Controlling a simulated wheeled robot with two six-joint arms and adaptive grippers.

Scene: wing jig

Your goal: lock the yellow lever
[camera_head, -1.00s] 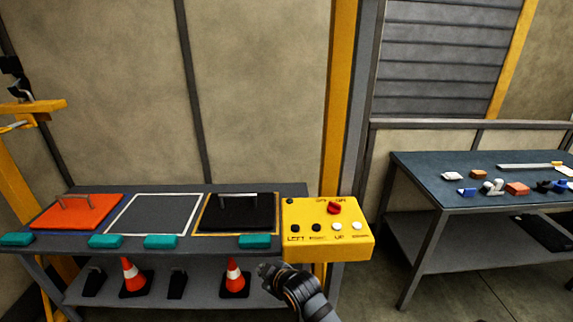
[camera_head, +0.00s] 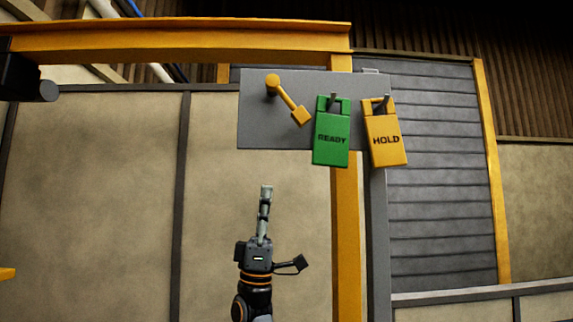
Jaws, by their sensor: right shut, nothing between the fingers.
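The yellow lever (camera_head: 288,101) is on a grey panel (camera_head: 255,130) in the upper middle of the head view. Its round pivot is at the upper left, and its arm slants down to the right to a square yellow end. My right gripper (camera_head: 266,190) points up below the panel, a little left of the lever. It is shut and empty, and apart from the lever. My left gripper is not in view.
A green READY tag (camera_head: 331,140) and a yellow HOLD tag (camera_head: 386,140) hang on pegs right of the lever. A yellow post (camera_head: 346,240) stands below the panel, and a yellow beam (camera_head: 180,40) runs above it. The space around my right gripper looks clear.

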